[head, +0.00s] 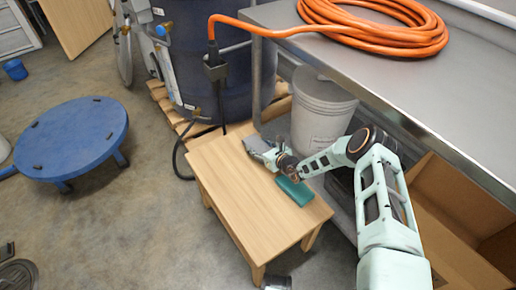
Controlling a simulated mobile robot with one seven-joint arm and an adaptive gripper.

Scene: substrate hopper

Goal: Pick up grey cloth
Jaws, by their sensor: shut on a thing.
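The grey cloth (258,145) shows in the head view as a small grey shape at the far right corner of the light wooden stool (232,188). My gripper (270,155) is shut on it, at or just above the stool top. The gripper's fingers are small and partly hidden, and I cannot tell whether the cloth still touches the wood. A folded teal cloth or pad (295,190) lies on the stool, below and beside my wrist.
A steel bench (400,75) with a coiled orange hose (385,30) stands at right, above a white bucket (322,110) and cardboard box (470,225). A dark blue drum (230,75) is behind the stool. A round blue platform (70,138) stands left; floor between is clear.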

